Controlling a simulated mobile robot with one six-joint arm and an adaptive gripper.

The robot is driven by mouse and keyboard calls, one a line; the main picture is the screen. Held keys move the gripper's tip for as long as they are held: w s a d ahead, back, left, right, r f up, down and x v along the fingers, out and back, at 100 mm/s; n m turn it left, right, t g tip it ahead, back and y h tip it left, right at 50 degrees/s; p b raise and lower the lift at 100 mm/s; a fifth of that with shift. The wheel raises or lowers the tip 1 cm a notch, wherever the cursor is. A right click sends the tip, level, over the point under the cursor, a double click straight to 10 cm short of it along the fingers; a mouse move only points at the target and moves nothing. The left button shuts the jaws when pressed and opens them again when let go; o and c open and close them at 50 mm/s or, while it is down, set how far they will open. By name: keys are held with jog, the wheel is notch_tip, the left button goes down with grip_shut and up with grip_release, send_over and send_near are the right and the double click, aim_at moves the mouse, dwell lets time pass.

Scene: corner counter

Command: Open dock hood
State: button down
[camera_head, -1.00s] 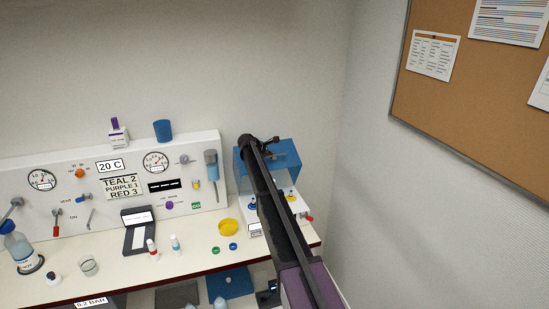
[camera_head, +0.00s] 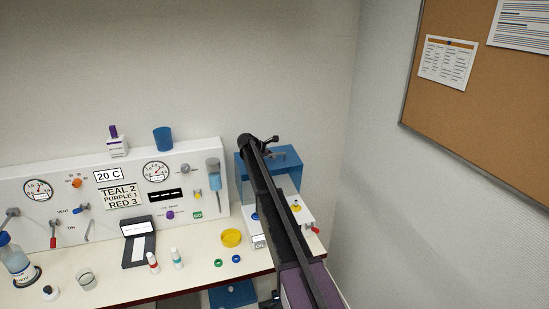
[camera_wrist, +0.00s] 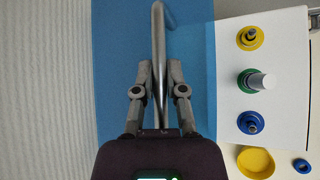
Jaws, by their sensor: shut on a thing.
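The blue dock hood (camera_head: 290,158) is at the right end of the counter, against the wall, partly hidden by my arm in the head view. In the wrist view the hood (camera_wrist: 197,60) fills the middle. My gripper (camera_wrist: 158,78) is shut on its bent metal bar handle (camera_wrist: 158,30), which runs between the fingers. The white dock base (camera_wrist: 290,85) shows uncovered beside the hood, with yellow (camera_wrist: 250,38), green (camera_wrist: 256,80) and blue (camera_wrist: 251,122) ringed fittings.
A white gauge panel (camera_head: 120,220) stands left of the dock. The side wall (camera_head: 365,200) with a corkboard (camera_head: 470,110) is close on the right.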

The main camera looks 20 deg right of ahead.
jog(key=shift+w+a, duration=0.1)
jog(key=shift+w, duration=0.25)
jog(key=c, duration=0.7)
grip_release()
